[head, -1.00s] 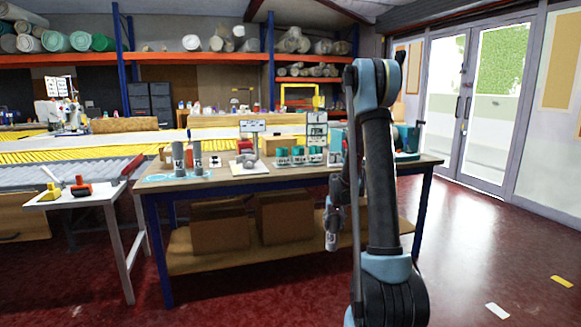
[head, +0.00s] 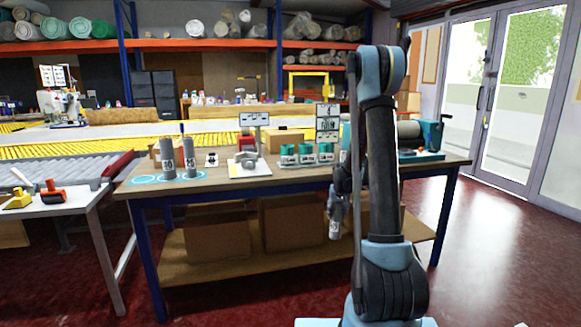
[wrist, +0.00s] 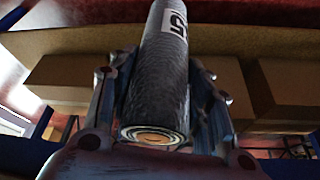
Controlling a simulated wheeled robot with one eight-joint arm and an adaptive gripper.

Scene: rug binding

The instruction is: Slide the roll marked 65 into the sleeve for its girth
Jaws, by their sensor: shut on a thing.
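My gripper (wrist: 163,85) is shut on a dark grey roll (wrist: 158,60), one finger on each side of it. The roll has a white label whose figure ends in what looks like a 5; the rest is cut off. In the head view the held roll (head: 335,229) hangs down in front of the table's front edge, below the top. Several teal sleeves (head: 306,153) stand in a row on a pale base on the table, with a sign (head: 327,122) behind them. Their markings are too small to read.
The table (head: 225,183) also bears two upright grey rolls (head: 167,160) on a blue-ringed mat, a grey device on a white board (head: 249,167) and a teal machine (head: 427,136) at right. Cardboard boxes (head: 294,222) fill the lower shelf. A white side table (head: 60,206) stands at left.

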